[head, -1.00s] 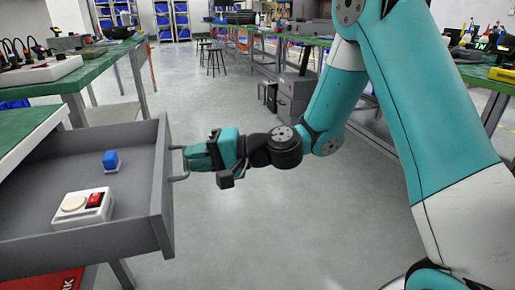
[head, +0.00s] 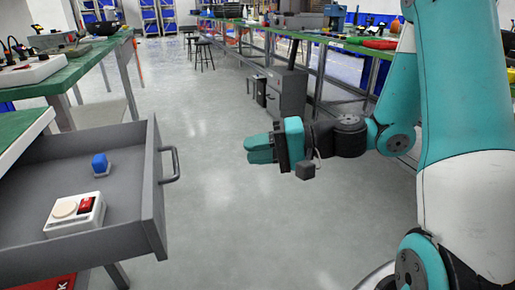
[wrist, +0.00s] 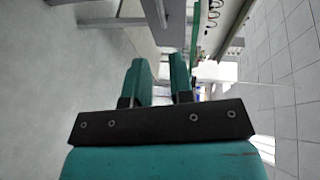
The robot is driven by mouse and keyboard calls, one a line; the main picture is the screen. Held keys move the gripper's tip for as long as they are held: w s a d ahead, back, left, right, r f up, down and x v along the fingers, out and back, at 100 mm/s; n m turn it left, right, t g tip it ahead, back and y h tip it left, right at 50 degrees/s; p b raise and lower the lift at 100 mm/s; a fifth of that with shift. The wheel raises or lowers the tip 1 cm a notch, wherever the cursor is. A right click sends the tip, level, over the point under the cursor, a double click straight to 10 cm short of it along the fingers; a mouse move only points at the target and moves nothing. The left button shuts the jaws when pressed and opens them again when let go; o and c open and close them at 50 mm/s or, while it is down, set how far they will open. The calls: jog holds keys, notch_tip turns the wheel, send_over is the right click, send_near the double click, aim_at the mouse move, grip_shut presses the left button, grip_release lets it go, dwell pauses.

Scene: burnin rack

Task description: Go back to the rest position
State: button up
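My gripper (head: 250,150) hangs in free air over the floor, right of the open grey drawer (head: 95,247) in the head view. It is clear of the drawer's handle (head: 172,165). In the wrist view its two teal fingers (wrist: 161,62) stand apart with an empty gap between them. The drawer is pulled out from under the green-topped bench at the left.
A grey cabinet (head: 287,95) stands by the long bench at the back. Stools (head: 205,52) stand farther off. Another green bench (head: 70,72) is at the left. The floor (head: 225,225) between the drawer and my arm is clear.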

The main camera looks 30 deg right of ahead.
jog(key=s+a+n+g+h, duration=0.3)
jog(key=s+a+n+g, duration=0.5)
jog(key=s+a, duration=0.1)
jog(key=s+r+n+h, duration=0.2)
jog(key=s+n+h, duration=0.35)
jog(key=s, duration=0.25)
notch_tip(320, 180, up, 34)
jog(key=m+p, duration=0.1)
jog(key=p, duration=3.3)
jog(key=shift+s+d+r+h, duration=0.2)
jog(key=shift+d+h, duration=0.1)
jog(key=shift+h, duration=0.15)
